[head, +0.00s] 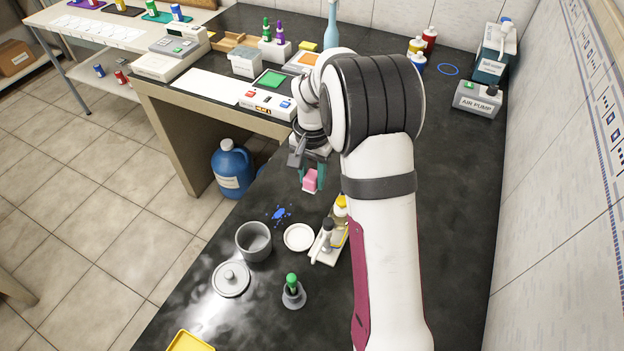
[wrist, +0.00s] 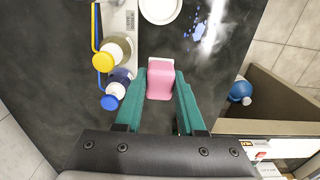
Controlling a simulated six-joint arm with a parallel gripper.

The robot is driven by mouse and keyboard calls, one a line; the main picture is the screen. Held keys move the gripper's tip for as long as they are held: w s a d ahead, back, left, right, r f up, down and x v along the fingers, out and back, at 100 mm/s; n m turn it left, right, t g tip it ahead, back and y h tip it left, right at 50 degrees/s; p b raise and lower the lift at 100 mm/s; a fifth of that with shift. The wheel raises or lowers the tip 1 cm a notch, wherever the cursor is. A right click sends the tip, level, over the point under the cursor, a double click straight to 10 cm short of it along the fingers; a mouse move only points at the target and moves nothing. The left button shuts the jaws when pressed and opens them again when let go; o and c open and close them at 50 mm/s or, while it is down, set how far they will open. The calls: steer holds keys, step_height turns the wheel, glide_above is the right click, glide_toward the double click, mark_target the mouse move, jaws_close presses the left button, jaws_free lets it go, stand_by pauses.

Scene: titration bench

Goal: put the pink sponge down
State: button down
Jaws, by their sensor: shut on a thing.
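The pink sponge (head: 310,180) is between the teal fingers of my gripper (head: 312,176) in the head view, over the black bench. In the wrist view the sponge (wrist: 160,80) sits between the two fingertips of my gripper (wrist: 161,85), with a paler edge at its far end. My gripper is shut on the sponge. The bench top (wrist: 215,70) shows around it, and I cannot tell how high the sponge is above it.
A blue spill (head: 281,214), a white dish (head: 299,237), a grey pot (head: 254,241) and its lid (head: 231,278) are nearby. A white tray (head: 325,256) holds bottles. A green-topped item (head: 292,290) stands nearer. The bench's left edge drops to the floor.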

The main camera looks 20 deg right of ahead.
mark_target(312, 211)
step_height(312, 211, down, 10)
steer(key=shift+f, duration=0.1)
steer(key=shift+f, duration=0.1)
steer(key=c, duration=0.5)
jaws_free()
